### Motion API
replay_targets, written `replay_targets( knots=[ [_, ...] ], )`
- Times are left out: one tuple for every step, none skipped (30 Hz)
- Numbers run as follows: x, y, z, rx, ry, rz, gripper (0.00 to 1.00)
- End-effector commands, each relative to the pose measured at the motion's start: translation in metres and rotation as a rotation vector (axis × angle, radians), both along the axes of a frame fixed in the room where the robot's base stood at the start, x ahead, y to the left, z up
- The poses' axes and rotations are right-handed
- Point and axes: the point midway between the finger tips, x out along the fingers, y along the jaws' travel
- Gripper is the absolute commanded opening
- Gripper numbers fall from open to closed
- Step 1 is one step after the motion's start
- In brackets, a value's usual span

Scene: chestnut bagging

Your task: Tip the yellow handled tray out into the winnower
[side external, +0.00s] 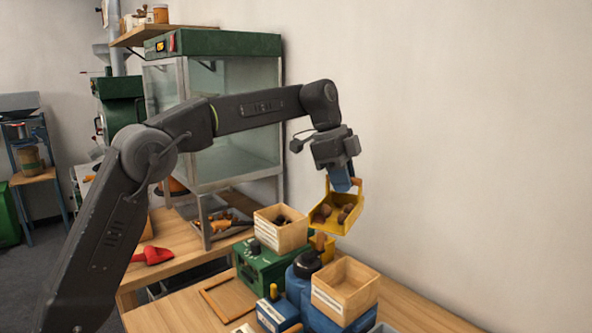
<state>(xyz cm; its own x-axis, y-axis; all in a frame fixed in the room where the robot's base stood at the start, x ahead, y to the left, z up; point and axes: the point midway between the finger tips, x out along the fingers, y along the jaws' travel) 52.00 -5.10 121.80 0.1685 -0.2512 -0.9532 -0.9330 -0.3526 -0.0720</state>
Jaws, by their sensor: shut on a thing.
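The yellow handled tray (345,225) hangs in the air at the right of the side view, with several brown chestnuts in it. It looks slightly tilted. My gripper (341,184) is above it, shut on its handle; the fingertips are partly hidden. Below and left of the tray, an open wooden box (283,238) with dark contents sits on a green unit (262,266). An empty-looking open wooden box (345,291) stands over blue parts at the front. No label shows which of these is the winnower.
A glass-sided cabinet with a green top (213,43) stands behind my arm. A yellow piece (321,247) sits just below the tray. A red scoop (152,256) lies on the left bench. Bare tabletop (400,312) shows at the front right.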

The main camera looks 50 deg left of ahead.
Motion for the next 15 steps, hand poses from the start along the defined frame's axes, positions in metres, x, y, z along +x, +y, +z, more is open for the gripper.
replay_targets(
  knots=[
    [0.003, -0.014, -0.001, 0.000, -0.002, -0.048, 0.00],
    [0.004, -0.021, -0.002, 0.001, -0.005, -0.073, 0.00],
    [0.005, -0.030, -0.002, 0.001, -0.007, -0.104, 0.00],
    [0.006, -0.036, -0.003, 0.002, -0.010, -0.126, 0.00],
    [0.007, -0.041, -0.003, 0.001, -0.011, -0.147, 0.00],
    [0.007, -0.049, -0.004, 0.002, -0.012, -0.174, 0.00],
    [0.008, -0.054, -0.004, 0.002, -0.014, -0.194, 0.00],
    [0.008, -0.060, -0.005, 0.003, -0.014, -0.213, 0.00],
    [0.008, -0.061, -0.009, 0.002, -0.012, -0.220, 0.00],
    [0.008, -0.060, -0.013, 0.002, -0.013, -0.215, 0.00],
    [0.007, -0.059, -0.017, 0.002, -0.012, -0.215, 0.00],
    [0.008, -0.059, -0.021, 0.002, -0.014, -0.214, 0.00],
    [0.007, -0.059, -0.024, 0.002, -0.013, -0.213, 0.00],
    [0.007, -0.059, -0.027, 0.002, -0.013, -0.213, 0.00],
    [0.007, -0.059, -0.031, 0.002, -0.014, -0.212, 0.00]
  ],
)
